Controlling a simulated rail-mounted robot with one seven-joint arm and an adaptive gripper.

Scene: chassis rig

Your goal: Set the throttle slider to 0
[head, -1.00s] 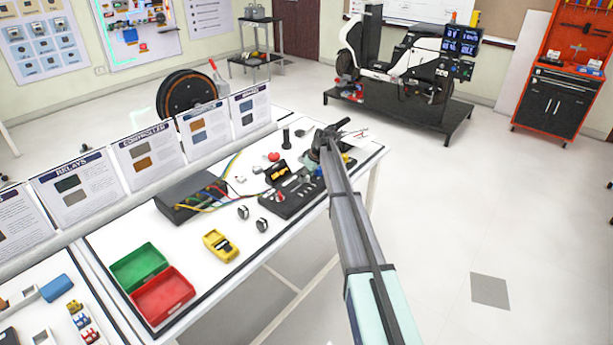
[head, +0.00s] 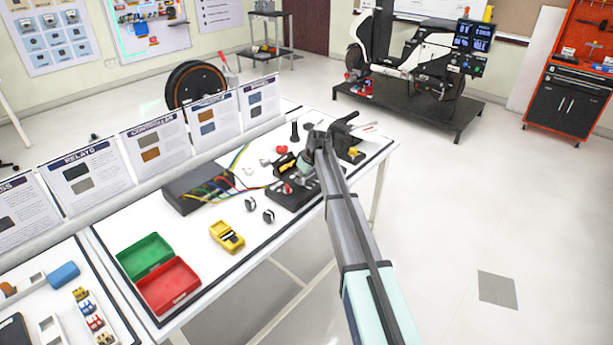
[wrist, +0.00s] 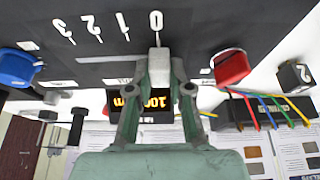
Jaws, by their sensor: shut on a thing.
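The black control panel (head: 288,196) lies on the white bench in the head view, and its underside-up image fills the top of the wrist view (wrist: 190,20). It carries the white marks 0 (wrist: 156,20), 1, 2 and 3. My gripper (wrist: 158,75) is shut on the pale throttle slider knob (wrist: 158,58), which lines up with the 0 mark. My fingers hide part of the knob. In the head view my gripper (head: 310,155) is over the panel's far right part and hides it.
A red knob (wrist: 232,68) and a blue knob (wrist: 17,67) flank my gripper. A lit display (wrist: 156,103) is partly hidden behind the fingers.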

